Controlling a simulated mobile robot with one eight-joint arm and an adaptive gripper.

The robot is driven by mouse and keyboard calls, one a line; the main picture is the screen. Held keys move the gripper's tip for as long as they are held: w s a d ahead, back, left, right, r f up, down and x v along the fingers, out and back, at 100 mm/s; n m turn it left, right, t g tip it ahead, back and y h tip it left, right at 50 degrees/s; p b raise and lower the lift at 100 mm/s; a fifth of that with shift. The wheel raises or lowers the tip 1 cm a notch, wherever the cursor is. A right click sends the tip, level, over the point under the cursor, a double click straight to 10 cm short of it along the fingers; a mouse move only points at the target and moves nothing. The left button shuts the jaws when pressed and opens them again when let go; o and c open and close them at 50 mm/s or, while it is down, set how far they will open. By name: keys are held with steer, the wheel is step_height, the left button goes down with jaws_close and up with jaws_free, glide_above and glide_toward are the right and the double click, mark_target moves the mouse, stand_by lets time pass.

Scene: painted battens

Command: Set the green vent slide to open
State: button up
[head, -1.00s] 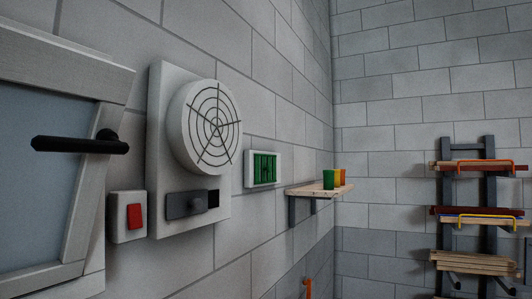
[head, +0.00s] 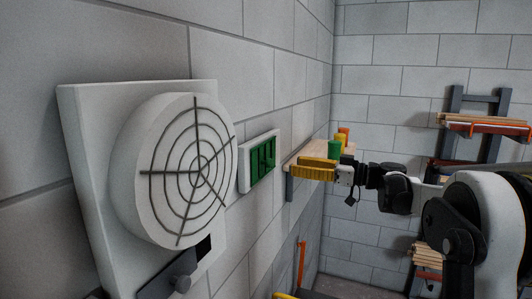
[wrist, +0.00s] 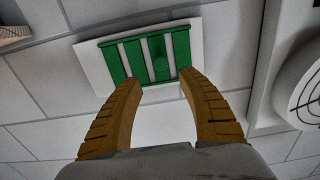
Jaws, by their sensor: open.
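The green vent slide (head: 262,160) sits in a white frame (head: 243,168) on the block wall, right of the round fan. My gripper (head: 297,168) has yellow fingers and is open and empty. The arm reaches in from the right.
The round fan (head: 172,165) on a white panel stands out from the wall at left, with a grey slider (head: 167,277) below. A small shelf (head: 291,165) with green, yellow and orange items is behind my gripper. A rack of boards (head: 485,122) is at right.

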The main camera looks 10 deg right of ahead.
mark_target(271, 163)
steer(key=p+x, duration=0.2)
steer(key=x, duration=0.7)
steer(key=shift+a, duration=0.3)
steer(key=shift+w, duration=0.1)
steer(key=shift+f, duration=0.1)
jaws_close()
